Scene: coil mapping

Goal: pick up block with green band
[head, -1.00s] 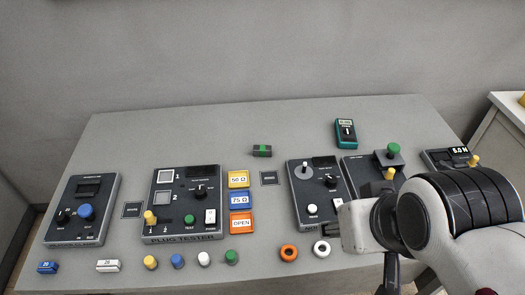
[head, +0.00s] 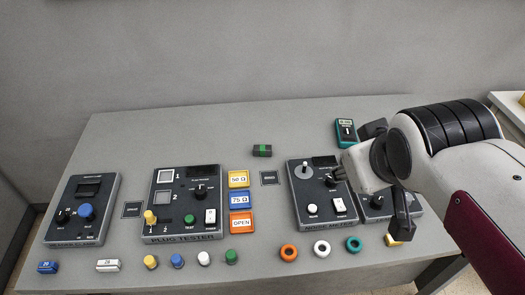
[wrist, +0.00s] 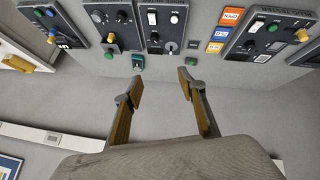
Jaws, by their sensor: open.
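The block with the green band (head: 262,151) is small and dark with a green stripe across its middle. It lies alone on the bare rear part of the table in the head view. It also shows in the wrist view (wrist: 192,59), just beyond the right fingertip. My gripper (wrist: 160,82) is open, with nothing between its two fingers.
The plug tester (head: 184,205) and noise meter (head: 320,200) stand in front of the block. A teal handheld meter (head: 346,133) lies to its right. Yellow, blue and orange trays (head: 240,200) sit between the panels. Several plugs and rings line the front edge. Table around the block is clear.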

